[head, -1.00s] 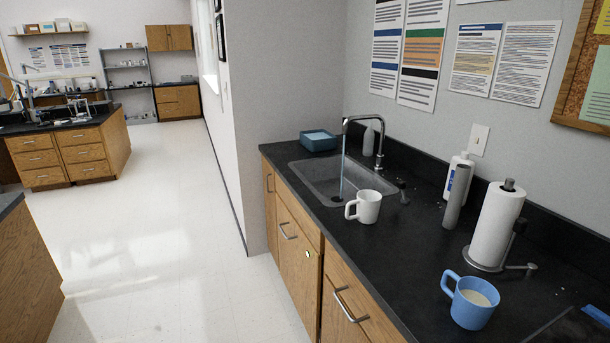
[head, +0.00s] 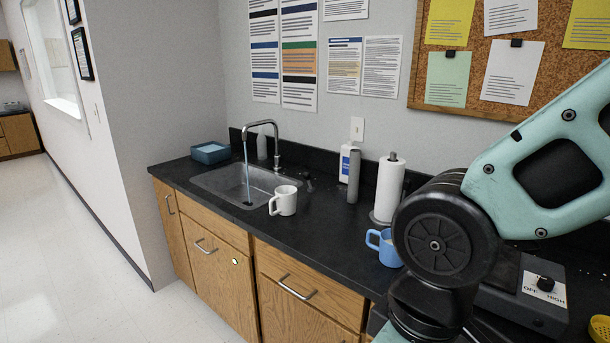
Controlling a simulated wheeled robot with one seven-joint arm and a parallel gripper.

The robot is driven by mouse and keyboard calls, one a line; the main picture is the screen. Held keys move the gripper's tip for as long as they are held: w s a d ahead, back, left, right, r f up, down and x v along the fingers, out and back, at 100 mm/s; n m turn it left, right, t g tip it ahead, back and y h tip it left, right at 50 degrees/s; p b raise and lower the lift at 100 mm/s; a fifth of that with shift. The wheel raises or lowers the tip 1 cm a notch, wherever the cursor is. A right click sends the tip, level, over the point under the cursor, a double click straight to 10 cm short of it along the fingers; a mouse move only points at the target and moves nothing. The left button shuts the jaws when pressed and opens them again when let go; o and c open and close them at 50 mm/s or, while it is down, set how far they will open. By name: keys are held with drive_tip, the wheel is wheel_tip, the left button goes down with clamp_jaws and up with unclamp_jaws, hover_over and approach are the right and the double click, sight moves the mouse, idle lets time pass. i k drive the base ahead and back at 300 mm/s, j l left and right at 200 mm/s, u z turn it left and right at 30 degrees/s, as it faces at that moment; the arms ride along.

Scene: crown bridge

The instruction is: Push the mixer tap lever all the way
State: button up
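The chrome mixer tap (head: 276,150) stands behind the sink (head: 235,182), its spout arching to the left. A thin stream of water (head: 247,175) runs from the spout into the basin. A small dark piece that looks like the tap's lever (head: 309,185) sits on the counter just right of the tap; its exact position is too small to tell. My teal and black arm fills the right side of the view, well to the right of the tap. My gripper is not in view.
A white mug (head: 284,201) stands at the sink's front right edge. A blue mug (head: 388,252), paper towel roll (head: 388,190), grey cylinder (head: 353,177) and white bottle (head: 344,164) stand farther right. A hotplate (head: 535,290) lies behind my arm. A blue tub (head: 211,153) is left of the tap.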

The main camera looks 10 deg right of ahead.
sight(306, 175)
drive_tip(key=i+j, duration=2.1)
